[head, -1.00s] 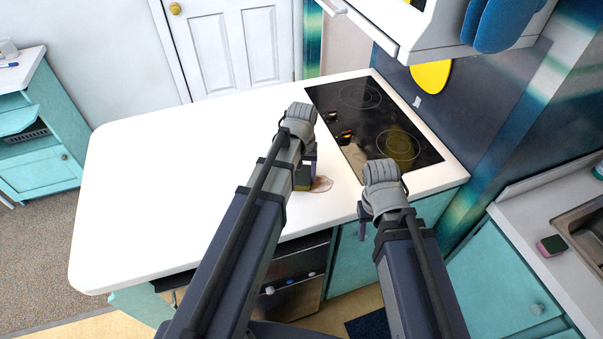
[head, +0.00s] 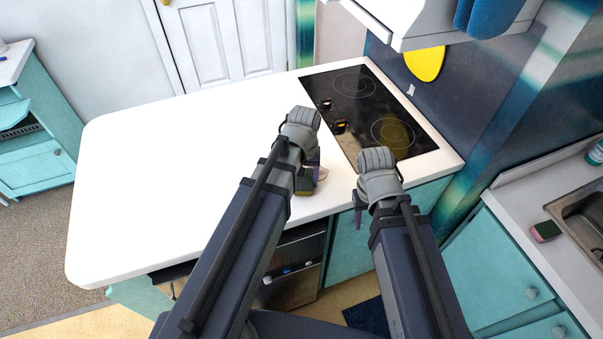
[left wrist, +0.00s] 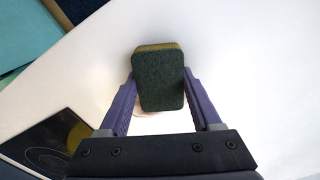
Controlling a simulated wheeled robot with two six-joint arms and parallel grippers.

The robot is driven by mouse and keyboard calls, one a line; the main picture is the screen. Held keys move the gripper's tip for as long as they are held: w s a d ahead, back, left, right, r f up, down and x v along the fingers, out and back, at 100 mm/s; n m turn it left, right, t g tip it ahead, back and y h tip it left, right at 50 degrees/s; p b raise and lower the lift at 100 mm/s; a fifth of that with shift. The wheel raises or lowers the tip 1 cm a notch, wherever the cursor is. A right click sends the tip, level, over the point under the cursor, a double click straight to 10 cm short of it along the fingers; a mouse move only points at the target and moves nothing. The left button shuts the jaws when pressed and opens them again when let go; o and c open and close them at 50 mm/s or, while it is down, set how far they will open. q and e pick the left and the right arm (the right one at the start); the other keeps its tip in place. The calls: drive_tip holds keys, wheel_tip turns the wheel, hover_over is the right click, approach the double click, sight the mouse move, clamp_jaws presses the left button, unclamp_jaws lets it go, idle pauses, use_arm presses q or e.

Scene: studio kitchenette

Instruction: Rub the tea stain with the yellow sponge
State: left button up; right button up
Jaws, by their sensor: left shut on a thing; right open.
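The yellow sponge (left wrist: 160,80) with its dark green scouring side is held between the two purple fingers of my left gripper (left wrist: 158,92). In the head view the sponge (head: 305,188) is low at the white counter, mostly behind my left gripper (head: 309,177). The brownish tea stain (head: 323,173) shows only as a small patch right beside the sponge; the rest is hidden. I cannot tell whether the sponge touches the counter. My right gripper (head: 359,203) is open and empty, near the counter's front edge.
The black cooktop (head: 365,110) lies right of the stain. The white counter (head: 180,170) is bare on the left. A pink and green sponge (head: 546,231) lies by the sink (head: 588,215). A cabinet or hood (head: 420,20) overhangs the back.

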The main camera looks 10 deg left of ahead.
sight(308, 170)
use_arm(q)
drive_tip(key=shift+s+d, duration=0.35)
drive_tip(key=shift+s, duration=0.25)
drive_tip(key=shift+w+d, duration=0.1)
drive_tip(key=shift+w+d, duration=0.65)
drive_tip(key=shift+d, duration=0.3)
drive_tip(key=shift+w+a, duration=0.6)
drive_tip(key=shift+w, duration=0.2)
drive_tip(key=shift+w+a, duration=0.55)
drive_tip(key=shift+w, duration=0.2)
drive_tip(key=shift+w+a, duration=0.55)
drive_tip(key=shift+w, duration=0.25)
drive_tip(key=shift+w+a, duration=0.5)
drive_tip(key=shift+w, duration=0.3)
drive_tip(key=shift+d, duration=0.1)
